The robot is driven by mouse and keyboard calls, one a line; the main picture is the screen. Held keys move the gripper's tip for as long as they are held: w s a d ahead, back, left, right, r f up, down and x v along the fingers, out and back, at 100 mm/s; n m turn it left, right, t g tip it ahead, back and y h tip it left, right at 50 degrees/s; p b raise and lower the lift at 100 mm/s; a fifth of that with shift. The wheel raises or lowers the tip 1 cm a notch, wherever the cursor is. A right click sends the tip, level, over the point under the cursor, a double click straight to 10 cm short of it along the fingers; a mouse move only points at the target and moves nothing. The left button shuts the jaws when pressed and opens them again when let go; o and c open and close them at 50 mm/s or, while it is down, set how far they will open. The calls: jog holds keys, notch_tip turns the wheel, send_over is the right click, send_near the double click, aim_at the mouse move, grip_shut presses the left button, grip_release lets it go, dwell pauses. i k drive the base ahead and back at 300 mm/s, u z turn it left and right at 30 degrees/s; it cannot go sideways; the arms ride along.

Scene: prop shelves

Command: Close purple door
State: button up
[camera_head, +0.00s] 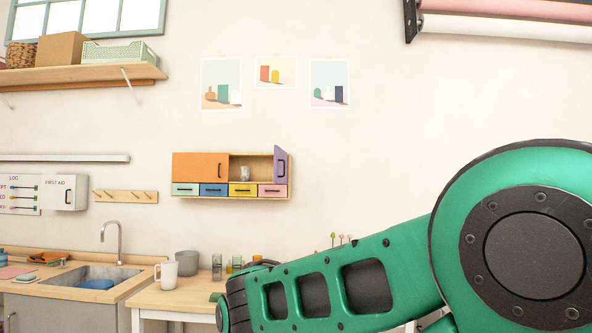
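The purple door (281,165) belongs to a small wooden wall cabinet (291,190) in the middle of the camera_head view. It stands open, swung outward at the cabinet's right side, with a dark handle on it. The compartment beside it (258,161) is open and a small grey-white object (245,174) stands inside. An orange door (200,167) at the cabinet's left is closed. My green arm fills the lower right, below and in front of the cabinet. My gripper does not show.
Below the door are several closed coloured drawers, including a pink one (272,191). A table (172,303) under the cabinet carries a white mug (167,274), a grey pot (187,263) and jars. A sink (90,277) is at left. The wall right of the cabinet is bare.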

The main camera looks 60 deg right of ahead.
aim_at(280, 157)
jog(key=z, duration=0.05)
jog(key=k, duration=0.2)
jog(key=z, duration=1.55)
jog(key=i, duration=0.5)
jog(key=u, duration=0.1)
jog(key=k, duration=0.35)
jog(key=z, duration=0.45)
jog(key=i, duration=1.15)
jog(key=u, duration=0.45)
